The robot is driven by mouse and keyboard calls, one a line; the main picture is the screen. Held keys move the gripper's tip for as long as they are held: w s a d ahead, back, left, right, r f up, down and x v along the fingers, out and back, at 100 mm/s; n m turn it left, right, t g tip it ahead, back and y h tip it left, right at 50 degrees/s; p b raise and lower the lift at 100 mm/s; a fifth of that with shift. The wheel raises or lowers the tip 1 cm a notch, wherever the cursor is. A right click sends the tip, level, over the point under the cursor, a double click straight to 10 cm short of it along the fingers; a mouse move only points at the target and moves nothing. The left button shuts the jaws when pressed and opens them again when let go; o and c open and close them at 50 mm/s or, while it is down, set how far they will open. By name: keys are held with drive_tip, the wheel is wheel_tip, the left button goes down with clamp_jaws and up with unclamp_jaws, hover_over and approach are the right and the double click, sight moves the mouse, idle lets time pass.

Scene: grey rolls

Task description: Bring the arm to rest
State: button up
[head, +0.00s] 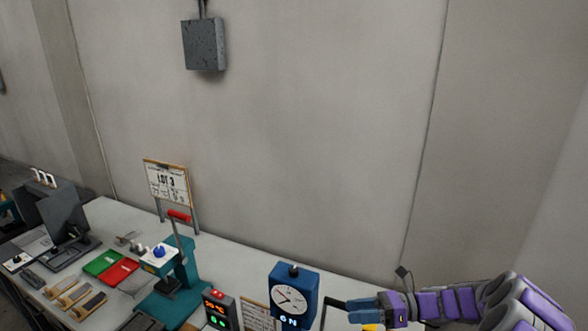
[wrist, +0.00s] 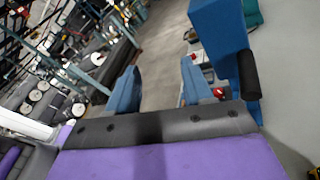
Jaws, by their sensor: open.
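My arm, with purple and grey segments, reaches in from the right edge of the head view. My gripper (head: 352,306) is low in that view, just right of a blue box with a dial (head: 293,296). In the wrist view my gripper (wrist: 160,76) has its two blue fingers apart. Only floor shows between them, and no held object is visible. A large blue body with a black cylinder (wrist: 249,76) stands close by the right finger in the wrist view. I cannot tell whether they touch.
A pale bench (head: 225,255) runs along the wall. It carries a teal lever press (head: 186,265), a red tray (head: 118,271), a green tray (head: 103,262), a digital display (head: 219,310) and a sign board (head: 167,183). A grey box (head: 204,45) hangs on the wall.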

drive_tip(key=s+a+r+n+g+h+b, duration=0.2)
drive_tip(key=s+a+n+g+h, duration=0.1)
drive_tip(key=s+a+n, duration=0.4)
drive_tip(key=s+a+r+n+g+h+b, duration=0.2)
drive_tip(key=s+a+n+h, duration=0.3)
drive_tip(key=s, duration=0.5)
drive_tip(key=s+d+f+n+t+h+b, duration=0.1)
drive_tip(key=s+d+f+n+h+b, duration=0.1)
drive_tip(key=s, duration=0.7)
drive_tip(key=s+d+f+n+t+h+b, duration=0.1)
drive_tip(key=s+d+f+n+h+b, duration=0.2)
drive_tip(key=s+d+n+h, duration=0.3)
drive_tip(key=shift+s+d+f+n+t+h+b, duration=0.45)
drive_tip(key=shift+s+d+n, duration=0.5)
drive_tip(key=shift+s+n, duration=0.7)
drive_tip(key=shift+f, duration=0.1)
